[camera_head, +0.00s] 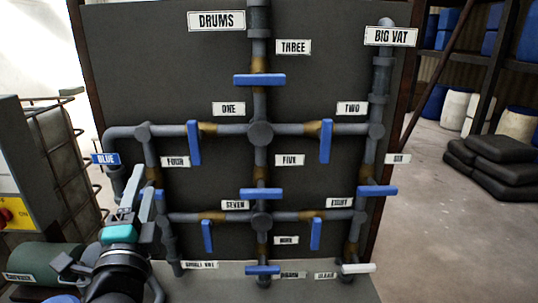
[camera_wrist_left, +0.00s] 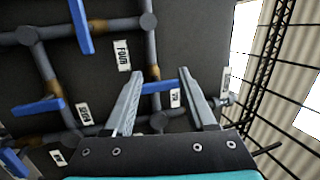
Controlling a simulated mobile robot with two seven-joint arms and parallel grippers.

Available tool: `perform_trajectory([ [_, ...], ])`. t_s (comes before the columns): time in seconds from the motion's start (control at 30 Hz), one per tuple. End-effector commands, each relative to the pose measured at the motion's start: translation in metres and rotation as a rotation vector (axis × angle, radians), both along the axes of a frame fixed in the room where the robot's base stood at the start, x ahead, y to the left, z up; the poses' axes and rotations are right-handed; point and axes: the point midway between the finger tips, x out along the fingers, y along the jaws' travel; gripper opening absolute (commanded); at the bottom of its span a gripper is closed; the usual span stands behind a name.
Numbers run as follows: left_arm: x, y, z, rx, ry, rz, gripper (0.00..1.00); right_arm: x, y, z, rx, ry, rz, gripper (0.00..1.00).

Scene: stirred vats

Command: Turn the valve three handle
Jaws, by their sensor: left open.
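The valve three handle (camera_head: 259,80) is a blue bar lying horizontally across the vertical pipe at the top middle of the panel, just below and left of the THREE label (camera_head: 293,47). My left gripper (camera_head: 140,173) is at the lower left of the panel, well below and left of that handle. Its jaws are open. In the left wrist view my left gripper (camera_wrist_left: 160,72) shows both fingers apart, with a blue handle (camera_wrist_left: 160,87) seen between them, near the FOUR label (camera_wrist_left: 122,55). I cannot tell whether the fingers touch it. My right gripper is not in view.
Other blue handles sit on the pipes, including one by label ONE (camera_head: 194,142) and one by label TWO (camera_head: 325,142). A white handle (camera_head: 358,268) is at bottom right. A caged tank (camera_head: 66,150) stands left. Floor at the right is open, with black sacks (camera_head: 497,160) behind.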

Motion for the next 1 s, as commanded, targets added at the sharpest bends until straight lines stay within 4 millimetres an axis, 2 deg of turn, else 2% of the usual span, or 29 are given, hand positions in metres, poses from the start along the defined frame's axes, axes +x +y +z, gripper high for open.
perform_trajectory([
  [0.03,0.006,-0.012,0.04,0.18,-0.123,-0.013,0.56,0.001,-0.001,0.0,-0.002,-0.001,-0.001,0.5],
  [0.1,0.006,-0.033,0.084,0.437,-0.276,-0.015,0.56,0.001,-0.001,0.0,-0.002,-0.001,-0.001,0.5],
  [0.2,0.0,-0.069,0.132,0.815,-0.485,0.01,0.56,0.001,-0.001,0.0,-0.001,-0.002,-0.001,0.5],
  [0.3,-0.006,-0.104,0.161,1.203,-0.669,0.063,0.56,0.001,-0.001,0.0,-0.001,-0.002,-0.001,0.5],
  [0.4,-0.007,-0.133,0.172,1.601,-0.824,0.138,0.56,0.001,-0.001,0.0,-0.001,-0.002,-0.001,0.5],
  [0.5,0.002,-0.147,0.171,1.987,-0.933,0.225,0.56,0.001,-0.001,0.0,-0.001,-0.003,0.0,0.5],
  [0.57,0.011,-0.149,0.168,2.2,-0.973,0.272,0.56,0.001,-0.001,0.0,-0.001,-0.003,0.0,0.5],
  [0.7,0.033,-0.137,0.162,2.595,-1.001,0.349,0.56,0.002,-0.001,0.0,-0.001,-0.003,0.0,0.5],
  [0.83,0.046,-0.123,0.159,2.808,-0.988,0.38,0.56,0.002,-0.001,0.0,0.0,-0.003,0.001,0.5],
  [1.0,0.055,-0.119,0.159,2.893,-0.976,0.384,0.56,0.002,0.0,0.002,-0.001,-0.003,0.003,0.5],
])
